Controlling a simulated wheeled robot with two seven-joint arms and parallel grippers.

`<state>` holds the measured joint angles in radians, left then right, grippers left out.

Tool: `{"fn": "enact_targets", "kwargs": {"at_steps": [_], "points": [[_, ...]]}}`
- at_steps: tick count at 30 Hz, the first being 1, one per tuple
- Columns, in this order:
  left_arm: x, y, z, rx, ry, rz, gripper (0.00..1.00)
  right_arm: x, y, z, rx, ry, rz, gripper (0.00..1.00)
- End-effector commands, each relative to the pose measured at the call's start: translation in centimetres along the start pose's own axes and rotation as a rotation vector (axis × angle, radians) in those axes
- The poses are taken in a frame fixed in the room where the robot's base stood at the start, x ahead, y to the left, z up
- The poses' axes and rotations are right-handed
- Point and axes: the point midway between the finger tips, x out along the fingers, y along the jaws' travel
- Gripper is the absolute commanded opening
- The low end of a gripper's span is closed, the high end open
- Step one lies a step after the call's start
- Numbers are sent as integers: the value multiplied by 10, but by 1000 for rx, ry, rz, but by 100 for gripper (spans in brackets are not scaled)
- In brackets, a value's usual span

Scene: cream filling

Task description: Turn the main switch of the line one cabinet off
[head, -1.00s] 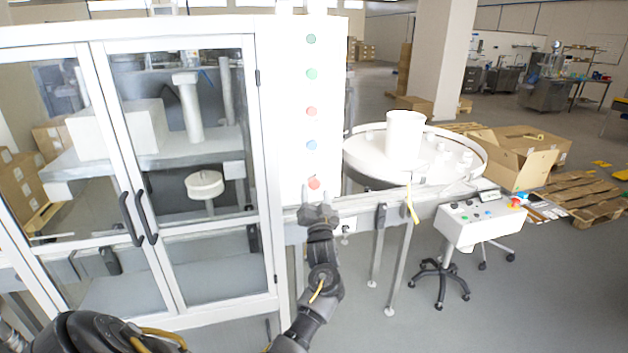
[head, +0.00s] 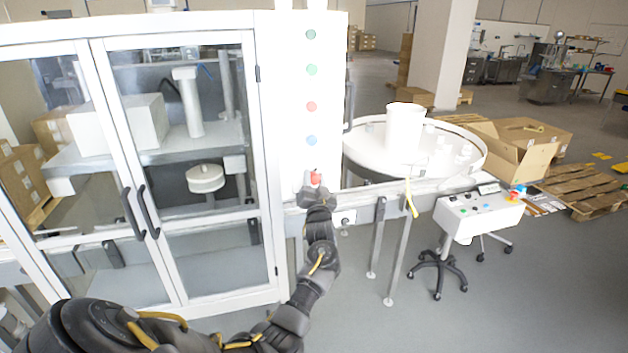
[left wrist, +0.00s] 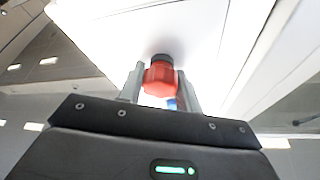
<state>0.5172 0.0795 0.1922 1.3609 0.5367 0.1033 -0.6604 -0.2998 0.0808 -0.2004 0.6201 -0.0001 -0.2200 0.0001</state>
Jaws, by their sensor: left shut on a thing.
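The line one cabinet has a white panel (head: 290,105) with a column of coloured buttons and a red switch knob (head: 316,177) at the bottom. My left gripper (head: 314,186) is at the knob, its fingers on either side of it. In the left wrist view the red knob (left wrist: 161,79) sits between the two fingers of my left gripper (left wrist: 161,88), which are shut on it. The knob's dark base shows against the white panel. My right gripper is not in view.
Glass cabinet doors with black handles (head: 146,212) stand left of the panel. A round white table (head: 360,160) and a conveyor rail are to the right. A wheeled control box (head: 478,218) stands further right. Cartons (head: 515,150) and pallets (head: 590,180) lie behind it.

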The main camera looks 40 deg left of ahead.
Motion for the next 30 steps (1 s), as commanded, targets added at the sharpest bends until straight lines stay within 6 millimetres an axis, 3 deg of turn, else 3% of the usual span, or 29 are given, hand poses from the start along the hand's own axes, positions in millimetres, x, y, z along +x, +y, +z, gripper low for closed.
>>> {"fn": "enact_targets", "kwargs": {"at_steps": [11, 30], "points": [[-2, 2, 3, -64, 1, -27, 11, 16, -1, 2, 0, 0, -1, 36], [-3, 5, 6, -576, 0, -238, 11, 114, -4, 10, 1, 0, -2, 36]]}}
